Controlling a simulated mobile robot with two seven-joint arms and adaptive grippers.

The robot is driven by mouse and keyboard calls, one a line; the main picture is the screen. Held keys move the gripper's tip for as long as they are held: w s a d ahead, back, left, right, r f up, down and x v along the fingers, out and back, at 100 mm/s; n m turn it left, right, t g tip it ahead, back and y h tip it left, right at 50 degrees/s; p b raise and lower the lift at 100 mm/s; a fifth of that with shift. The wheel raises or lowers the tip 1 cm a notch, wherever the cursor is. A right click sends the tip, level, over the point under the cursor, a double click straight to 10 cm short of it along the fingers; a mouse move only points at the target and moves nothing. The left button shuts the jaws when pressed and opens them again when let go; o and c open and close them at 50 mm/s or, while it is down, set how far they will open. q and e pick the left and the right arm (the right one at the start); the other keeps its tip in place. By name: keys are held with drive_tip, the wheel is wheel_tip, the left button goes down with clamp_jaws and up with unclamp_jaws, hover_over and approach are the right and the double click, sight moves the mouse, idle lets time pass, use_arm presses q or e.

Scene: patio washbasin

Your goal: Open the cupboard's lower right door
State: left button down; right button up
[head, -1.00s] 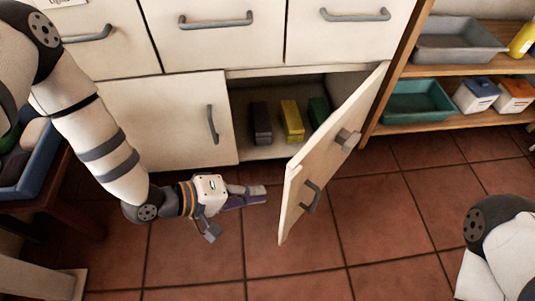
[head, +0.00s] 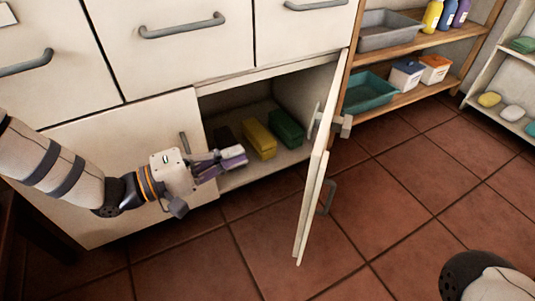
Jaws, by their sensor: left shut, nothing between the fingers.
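The cupboard's lower right door (head: 311,190) stands wide open, swung out towards me and seen almost edge-on. Its grey handle (head: 327,196) shows on the far side, to the right. The opening behind it shows a dark block, a yellow block (head: 259,139) and a green block (head: 286,128) on the cupboard floor. My left gripper (head: 236,159) is shut and empty, in front of the opening and left of the door, apart from the door. The lower left door (head: 130,135) is closed, its handle partly behind my gripper. My right gripper is out of view; only part of my right arm shows at bottom right.
Closed drawers (head: 170,60) sit above the doors. A wooden shelf at the right holds a grey tray (head: 388,30), a teal tray (head: 368,92), bottles and boxes. A white rack stands at far right. The tiled floor (head: 390,220) is clear right of the door.

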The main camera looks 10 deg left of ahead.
use_arm(q)
drive_tip(key=s+d+b+x, duration=0.1)
drive_tip(key=s+b+x, duration=0.1)
drive_tip(key=x, duration=1)
drive_tip(key=shift+d, duration=0.25)
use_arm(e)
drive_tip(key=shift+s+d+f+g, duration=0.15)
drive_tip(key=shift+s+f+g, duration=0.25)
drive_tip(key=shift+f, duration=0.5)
use_arm(q)
drive_tip(key=shift+s+d, duration=0.1)
drive_tip(key=shift+s, duration=0.05)
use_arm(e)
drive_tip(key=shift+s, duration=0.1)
